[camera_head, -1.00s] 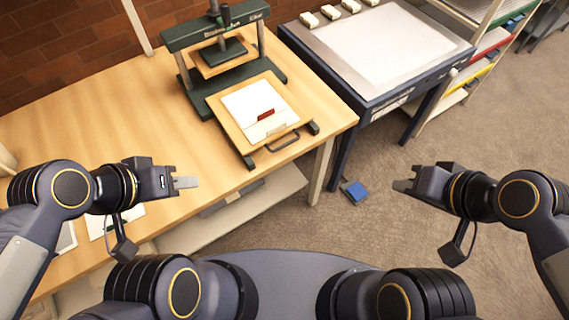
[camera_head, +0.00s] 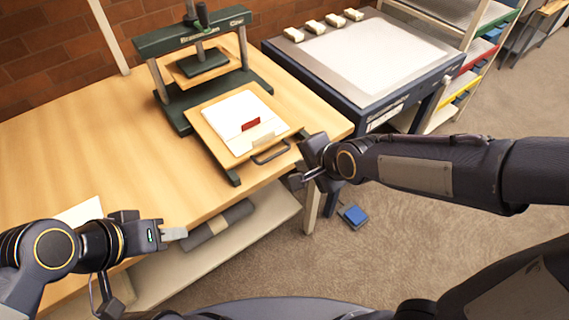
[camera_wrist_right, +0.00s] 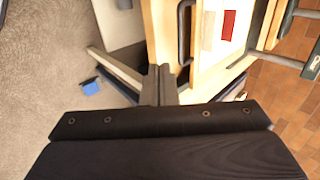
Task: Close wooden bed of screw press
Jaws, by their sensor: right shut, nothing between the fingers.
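The green screw press (camera_head: 192,42) stands at the back of the wooden table. Its wooden bed (camera_head: 209,117) is slid out toward me on dark rails, carrying white sheets (camera_head: 235,112) with a red label (camera_head: 250,124). A dark bar handle (camera_head: 270,153) is on the bed's front edge; it also shows in the right wrist view (camera_wrist_right: 184,40). My right gripper (camera_head: 296,182) is shut and empty, in front of the bed near the table's front edge, apart from the handle. My left gripper (camera_head: 178,234) looks shut and empty, over the table's front edge at left.
A dark-framed table (camera_head: 300,75) with a white top and several pale blocks stands behind at the right. A lower shelf (camera_head: 240,245) holds a grey roll. A blue pedal (camera_head: 353,214) lies on the floor.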

